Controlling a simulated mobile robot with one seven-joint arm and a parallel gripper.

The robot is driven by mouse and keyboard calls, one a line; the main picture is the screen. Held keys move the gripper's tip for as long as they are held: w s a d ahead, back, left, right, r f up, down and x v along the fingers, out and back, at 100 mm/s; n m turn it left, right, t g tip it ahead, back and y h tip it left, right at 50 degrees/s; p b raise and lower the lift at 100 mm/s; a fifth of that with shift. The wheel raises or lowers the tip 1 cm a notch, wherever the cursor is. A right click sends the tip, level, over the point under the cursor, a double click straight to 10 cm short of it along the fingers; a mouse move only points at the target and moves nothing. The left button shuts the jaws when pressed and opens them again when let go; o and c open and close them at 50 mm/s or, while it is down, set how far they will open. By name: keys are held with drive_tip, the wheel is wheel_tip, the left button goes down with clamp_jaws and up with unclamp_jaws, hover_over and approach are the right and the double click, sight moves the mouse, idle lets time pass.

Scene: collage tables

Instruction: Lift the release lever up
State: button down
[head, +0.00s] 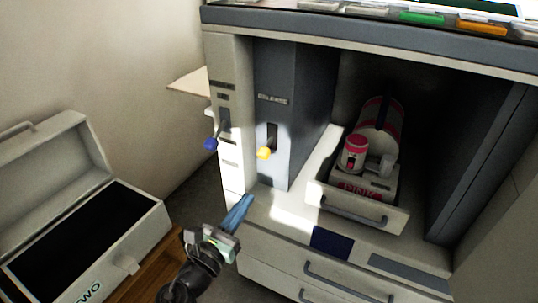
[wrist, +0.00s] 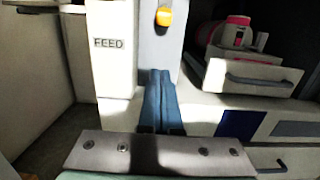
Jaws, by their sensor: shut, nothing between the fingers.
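The release lever has a yellow knob (head: 264,153) and sits at the lower end of a dark slot in the grey panel (head: 289,100), below the label RELEASE. The yellow knob also shows at the top of the wrist view (wrist: 164,17). My gripper (head: 246,198) has blue fingers pressed together and holds nothing. It is below the yellow knob and apart from it. In the wrist view the fingers (wrist: 157,76) point toward the panel beneath the knob.
A second lever with a blue knob (head: 211,144) sticks out from the white panel at left. An open drawer (head: 358,213) labelled PINK holds a pink-and-white object (head: 380,128) at right. An open case (head: 140,225) stands at lower left.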

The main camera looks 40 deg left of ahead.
sight(272, 164)
drive_tip(key=b+x, duration=0.4)
drive_tip(key=x, duration=0.6)
drive_tip(key=shift+d+f+b, duration=0.1)
drive_tip(key=shift+f+b, duration=0.05)
drive_tip(key=shift+b, duration=0.25)
drive_tip(key=shift+s+d+r+p, duration=0.1)
drive_tip(key=shift+s+r+p, duration=0.25)
drive_tip(key=shift+r, duration=0.65)
drive_tip(key=shift+s+d+r+p, duration=0.15)
drive_tip(key=shift+s+r, duration=0.35)
drive_tip(key=shift+r, duration=0.5)
drive_tip(key=shift+r+p, duration=0.2)
drive_tip(key=shift+p, duration=0.4)
drive_tip(key=shift+g+p, duration=0.3)
drive_tip(key=shift+p, duration=0.55)
drive_tip(key=shift+s, duration=0.1)
